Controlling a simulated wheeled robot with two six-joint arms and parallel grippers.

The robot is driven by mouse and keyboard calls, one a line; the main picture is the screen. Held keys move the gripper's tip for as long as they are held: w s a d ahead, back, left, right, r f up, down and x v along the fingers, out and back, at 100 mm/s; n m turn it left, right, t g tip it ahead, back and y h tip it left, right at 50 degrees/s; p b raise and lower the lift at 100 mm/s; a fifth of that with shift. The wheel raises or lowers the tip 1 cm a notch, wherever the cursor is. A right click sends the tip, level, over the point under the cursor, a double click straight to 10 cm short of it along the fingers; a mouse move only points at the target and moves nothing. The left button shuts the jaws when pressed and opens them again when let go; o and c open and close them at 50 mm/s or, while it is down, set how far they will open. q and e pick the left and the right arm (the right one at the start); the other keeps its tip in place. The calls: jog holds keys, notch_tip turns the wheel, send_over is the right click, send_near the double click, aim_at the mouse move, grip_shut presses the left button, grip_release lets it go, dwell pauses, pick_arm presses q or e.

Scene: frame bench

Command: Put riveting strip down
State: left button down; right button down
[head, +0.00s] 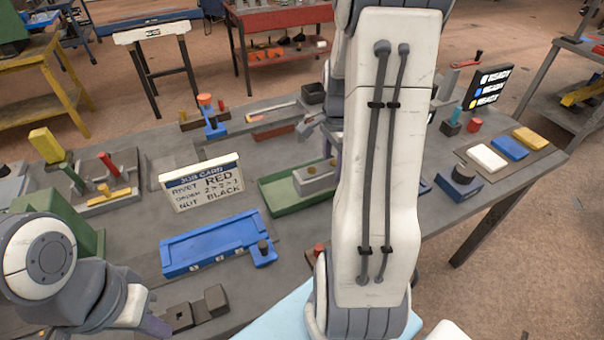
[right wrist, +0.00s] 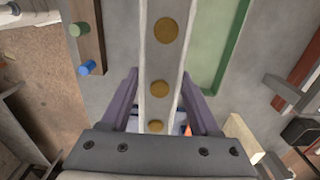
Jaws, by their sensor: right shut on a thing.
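The riveting strip (right wrist: 163,60) is a grey bar with several gold rivets, running lengthwise between my purple fingers in the right wrist view. My right gripper (right wrist: 160,98) is shut on it. In the head view my right arm hides that gripper, and a short grey piece with gold rivets (head: 316,179) shows beside the arm, over the green tray (head: 281,204). I cannot tell whether the strip touches anything below. My left gripper (head: 153,323) is low at the left, only partly in view, and its opening cannot be made out.
A job card (head: 201,182) stands left of the green tray. A blue fixture (head: 210,243) lies in front of it. Dark blocks (head: 195,308) sit near my left gripper. White, blue and yellow blocks (head: 510,147) are at the right. Bare bench shows between these things.

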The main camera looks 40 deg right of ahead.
jog(key=w+f, duration=0.1)
jog(key=w, duration=0.1)
jog(key=w+a+f+p, duration=0.1)
jog(key=w+f, duration=0.1)
jog(key=w, duration=0.1)
jog(key=w+f, duration=0.2)
jog(key=w, duration=0.1)
jog(key=shift+w+a+p, duration=0.2)
jog(key=shift+a+p, duration=0.15)
notch_tip(320, 180, down, 4)
jog(key=shift+r+p, duration=0.1)
jog(key=shift+p, duration=0.45)
jog(key=shift+f, duration=0.2)
jog(key=shift+f, duration=0.15)
jog(key=shift+c, duration=0.6)
grip_release()
